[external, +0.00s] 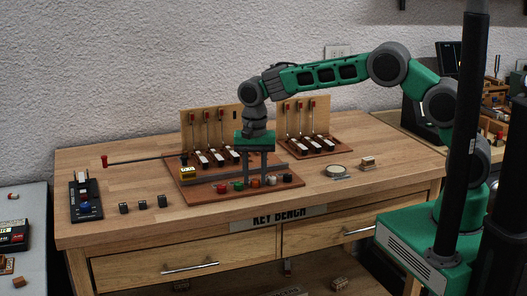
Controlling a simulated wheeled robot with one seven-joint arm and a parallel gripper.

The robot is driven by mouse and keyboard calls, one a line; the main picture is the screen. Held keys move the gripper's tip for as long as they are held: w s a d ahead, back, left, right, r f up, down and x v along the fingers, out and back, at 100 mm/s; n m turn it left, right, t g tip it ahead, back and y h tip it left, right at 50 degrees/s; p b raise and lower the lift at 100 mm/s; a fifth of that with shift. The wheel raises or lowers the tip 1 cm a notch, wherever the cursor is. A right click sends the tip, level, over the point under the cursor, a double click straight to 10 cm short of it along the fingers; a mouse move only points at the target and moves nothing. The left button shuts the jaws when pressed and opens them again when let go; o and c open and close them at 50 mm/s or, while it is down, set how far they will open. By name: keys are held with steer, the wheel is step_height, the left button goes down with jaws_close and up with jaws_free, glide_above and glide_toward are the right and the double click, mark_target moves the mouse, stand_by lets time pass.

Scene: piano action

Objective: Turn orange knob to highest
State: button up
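The orange knob (255,184) is small and sits in a row of knobs along the front of the brown piano action board (205,196). My gripper (258,178) points straight down over this row. Its two fingers are apart, with one on the left and one on the right of the orange knob's place in the picture. I cannot tell whether the fingertips are around the knob or just behind it, or whether they touch it. The knob's pointer and setting are too small to read.
A green knob (238,186) and a red knob (221,188) sit left of it; a dark red knob (271,180) and a white knob (287,177) sit right. Upright hammers and keys stand behind. A round dish (337,171) lies at right.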

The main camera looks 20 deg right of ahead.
mark_target(255, 180)
step_height(255, 180, up, 7)
steer(key=shift+f+b, duration=0.1)
steer(key=shift+b, duration=0.35)
steer(key=shift+r, duration=0.45)
